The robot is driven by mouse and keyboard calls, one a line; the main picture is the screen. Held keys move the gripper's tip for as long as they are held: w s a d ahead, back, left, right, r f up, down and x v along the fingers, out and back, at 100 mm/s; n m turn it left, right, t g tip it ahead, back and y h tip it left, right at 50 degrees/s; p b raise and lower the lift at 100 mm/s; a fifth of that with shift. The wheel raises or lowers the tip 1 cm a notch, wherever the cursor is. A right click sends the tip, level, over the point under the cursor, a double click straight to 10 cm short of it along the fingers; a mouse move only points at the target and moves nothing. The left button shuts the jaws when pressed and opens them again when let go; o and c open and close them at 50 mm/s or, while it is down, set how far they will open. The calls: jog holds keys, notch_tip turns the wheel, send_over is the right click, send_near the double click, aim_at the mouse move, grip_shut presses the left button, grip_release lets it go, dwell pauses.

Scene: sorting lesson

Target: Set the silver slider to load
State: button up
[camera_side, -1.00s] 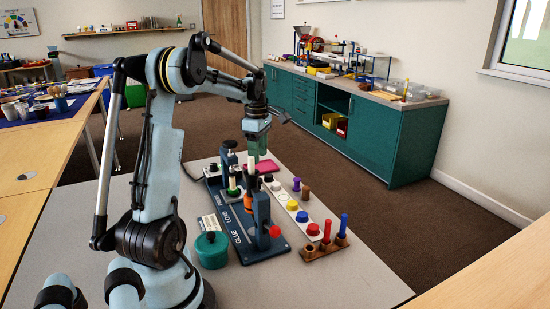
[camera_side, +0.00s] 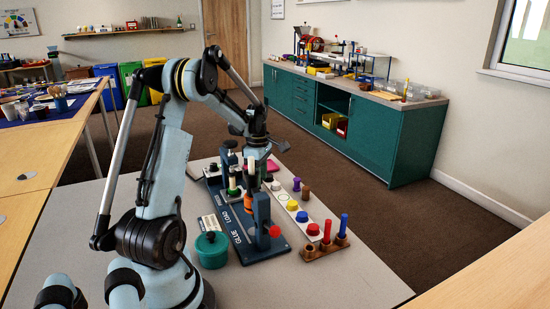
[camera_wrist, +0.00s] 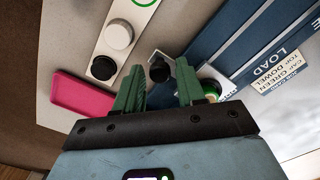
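The blue board (camera_side: 243,240) carries the words GLUE and LOAD; the LOAD lettering (camera_wrist: 276,63) also shows in the wrist view. A black knob (camera_wrist: 160,71) on a pale silver piece, apparently the slider, lies past LOAD on the side away from GLUE. My gripper (camera_wrist: 158,88) is open, its green fingers either side of the knob in the picture; I cannot tell whether they touch it. In the side view my gripper (camera_side: 257,174) is low behind the blue post (camera_side: 262,212), its fingertips partly hidden. A green-collared white part (camera_wrist: 212,88) sits close to the right finger.
A white strip (camera_wrist: 132,14) with coloured discs runs beside the board. A pink tray (camera_wrist: 82,94) lies near the left finger. A green round pot (camera_side: 211,251) and a wooden peg block (camera_side: 325,247) stand nearby. The table's front right is clear.

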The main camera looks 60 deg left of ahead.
grip_shut()
jog(key=d, duration=0.8)
jog(key=shift+d, duration=0.3)
jog(key=shift+o, duration=1.5)
grip_release()
jog(key=shift+r, duration=0.15)
notch_tip(320, 180, up, 12)
